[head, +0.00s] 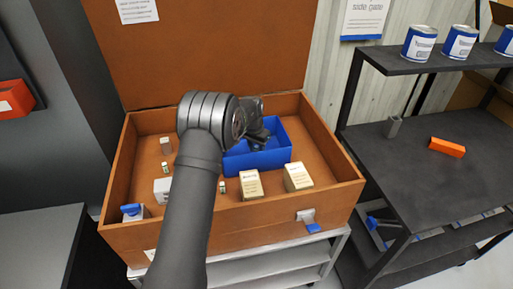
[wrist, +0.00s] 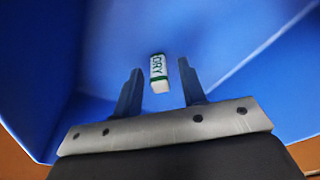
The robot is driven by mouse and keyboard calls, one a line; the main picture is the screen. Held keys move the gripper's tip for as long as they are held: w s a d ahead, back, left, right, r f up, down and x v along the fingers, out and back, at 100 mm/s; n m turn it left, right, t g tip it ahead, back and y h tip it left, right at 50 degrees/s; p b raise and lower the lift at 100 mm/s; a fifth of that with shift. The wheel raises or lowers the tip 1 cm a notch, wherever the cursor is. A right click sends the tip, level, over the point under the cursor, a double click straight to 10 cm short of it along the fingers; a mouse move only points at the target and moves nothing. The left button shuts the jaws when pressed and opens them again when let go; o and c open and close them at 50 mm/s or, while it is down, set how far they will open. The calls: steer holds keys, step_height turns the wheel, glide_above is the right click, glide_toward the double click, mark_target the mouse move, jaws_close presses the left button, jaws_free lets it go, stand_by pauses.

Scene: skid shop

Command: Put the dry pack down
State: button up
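The dry pack (wrist: 158,70) is a small white block with green "DRY" lettering. In the wrist view it lies inside the blue bin (wrist: 75,70), in line with the gap between my fingers. My gripper (wrist: 160,80) is open, with a visible gap on each side of the pack, and neither finger touches it. In the head view my gripper (head: 262,137) is over the blue bin (head: 262,160), which stands inside the wooden crate (head: 275,212). The pack is hidden in the head view.
Cream boxes (head: 298,177) stand in front of the bin. Small white-and-green packs and white boxes are at the crate's left. The crate's raised lid (head: 205,50) stands behind. A dark shelf (head: 440,95) at right holds cans (head: 419,43) and an orange block (head: 446,147).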

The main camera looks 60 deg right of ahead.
mark_target(257, 146)
steer(key=shift+r, duration=0.1)
step_height(257, 146, up, 12)
steer(key=a, duration=0.1)
steer(key=shift+a, duration=0.35)
stand_by(0.3)
steer(key=f, duration=0.4)
steer(key=d+f, duration=0.1)
steer(key=f, duration=0.7)
steer(key=shift+d, duration=0.35)
step_height(257, 146, up, 2)
steer(key=shift+r, duration=0.85)
